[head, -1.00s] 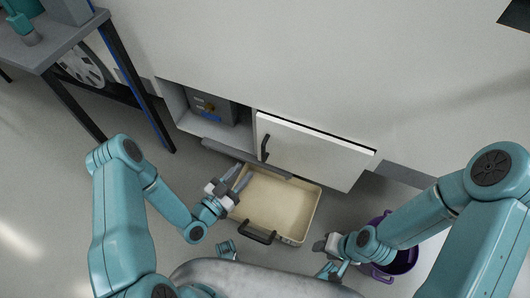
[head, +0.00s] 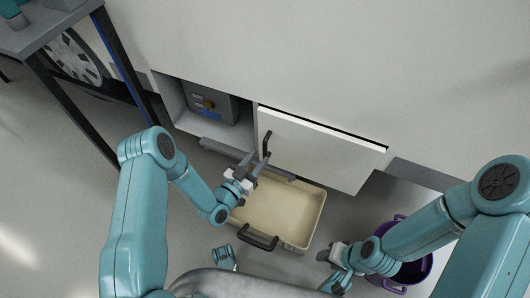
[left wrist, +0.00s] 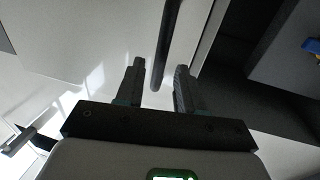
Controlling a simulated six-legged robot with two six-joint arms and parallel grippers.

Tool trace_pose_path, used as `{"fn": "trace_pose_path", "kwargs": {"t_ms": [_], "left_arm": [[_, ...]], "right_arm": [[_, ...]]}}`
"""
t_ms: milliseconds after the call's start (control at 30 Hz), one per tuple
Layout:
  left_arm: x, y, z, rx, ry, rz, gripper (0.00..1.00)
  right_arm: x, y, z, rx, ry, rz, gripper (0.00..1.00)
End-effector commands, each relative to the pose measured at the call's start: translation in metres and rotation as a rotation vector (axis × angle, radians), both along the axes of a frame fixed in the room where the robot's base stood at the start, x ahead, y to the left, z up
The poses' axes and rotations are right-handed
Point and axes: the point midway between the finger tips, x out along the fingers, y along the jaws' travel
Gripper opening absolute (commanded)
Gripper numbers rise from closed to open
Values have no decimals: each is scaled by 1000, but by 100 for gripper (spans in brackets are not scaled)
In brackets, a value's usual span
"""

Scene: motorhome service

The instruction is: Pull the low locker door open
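The low locker door (head: 315,150) is a white panel in the vehicle's side, with a dark gap along its top edge. Its black bar handle (head: 267,144) stands upright near the door's left edge. My left gripper (head: 255,161) is open at the handle's lower end. In the left wrist view, the handle (left wrist: 168,40) runs between the two spread fingers (left wrist: 159,82), which do not visibly clamp it. My right gripper (head: 327,254) is low on the right, away from the door; its fingers are too small to read.
A cream tray (head: 318,212) with a black handle lies on the floor below the door. An open compartment left of the door holds a grey box (head: 213,103). A purple bucket (head: 428,268) stands at right, a dark-legged table (head: 50,35) at left.

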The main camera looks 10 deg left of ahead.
Motion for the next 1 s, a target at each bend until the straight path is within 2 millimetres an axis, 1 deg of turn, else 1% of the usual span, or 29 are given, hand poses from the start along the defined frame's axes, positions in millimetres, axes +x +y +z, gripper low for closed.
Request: {"fn": "trace_pose_path", "kwargs": {"t_ms": [33,100,233,400,633,667,700,767,1000], "left_arm": [[11,-5,-3,2,-5,-3,38],[23,-9,-2,2,-4,-2,38],[38,-15,-2,2,-3,-1,38],[47,-18,0,1,-1,0,38],[47,-18,0,0,0,0,38],[47,-18,0,0,0,0,31],[47,-18,0,0,0,0,18],[47,-18,0,0,1,0,0],[46,-18,0,0,1,0,0]], "right_arm": [[1,-1,-6,0,-1,-3,43],[1,-1,-9,-1,-2,-6,43],[5,-2,-13,-3,-13,-8,43],[7,-3,-15,-4,-19,-9,43],[7,-3,-14,-4,-20,-8,43],[7,-3,-14,-4,-20,-8,43],[7,-3,-14,-4,-20,-8,43],[7,-3,-14,-4,-20,-9,43],[7,-3,-14,-4,-20,-9,43]]}}
